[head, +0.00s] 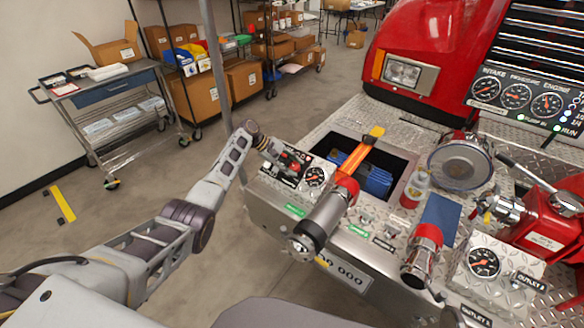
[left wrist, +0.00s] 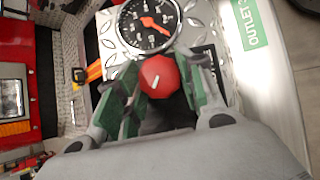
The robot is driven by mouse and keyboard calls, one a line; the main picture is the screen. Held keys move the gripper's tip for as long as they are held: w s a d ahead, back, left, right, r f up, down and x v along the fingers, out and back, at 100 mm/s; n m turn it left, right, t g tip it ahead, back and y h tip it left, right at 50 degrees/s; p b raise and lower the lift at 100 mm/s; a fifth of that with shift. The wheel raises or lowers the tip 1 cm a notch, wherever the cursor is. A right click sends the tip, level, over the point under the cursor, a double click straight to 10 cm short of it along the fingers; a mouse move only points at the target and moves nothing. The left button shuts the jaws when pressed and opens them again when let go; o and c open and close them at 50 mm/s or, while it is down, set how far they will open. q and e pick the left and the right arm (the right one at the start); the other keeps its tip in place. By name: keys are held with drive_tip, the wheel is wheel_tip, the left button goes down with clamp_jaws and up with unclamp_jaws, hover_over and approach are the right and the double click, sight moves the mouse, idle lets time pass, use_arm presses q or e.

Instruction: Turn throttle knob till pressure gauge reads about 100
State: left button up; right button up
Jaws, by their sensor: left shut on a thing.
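A red knob (left wrist: 158,77) with a short white pointer line sits on a diamond-plate panel, right below a round black gauge (left wrist: 148,24) with an orange needle. My left gripper (left wrist: 160,86) is shut on this knob, one green-padded finger on each side. In the head view my left gripper (head: 281,158) reaches in from the left to the panel's left end, largely hiding the knob; the gauge (head: 315,177) shows just right of it. A pressure gauge (head: 516,95) is the middle dial of the upper right panel; its numbers are too small to read. My right gripper is not in view.
A thick metal outlet pipe (head: 324,222) with a red collar stands close right of the left gripper. A vertical grey pole (head: 216,60) rises behind my left arm. Open floor lies left.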

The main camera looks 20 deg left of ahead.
sight(293, 165)
use_arm(q)
drive_tip(key=shift+d+m+g+y+b, duration=0.1)
drive_tip(key=shift+m+g+y+b, duration=0.4)
drive_tip(key=shift+m, duration=0.8)
drive_tip(key=o, duration=0.7)
drive_tip(key=shift+o, duration=0.2)
drive_tip(key=shift+r, duration=0.2)
drive_tip(key=shift+r, duration=4.85)
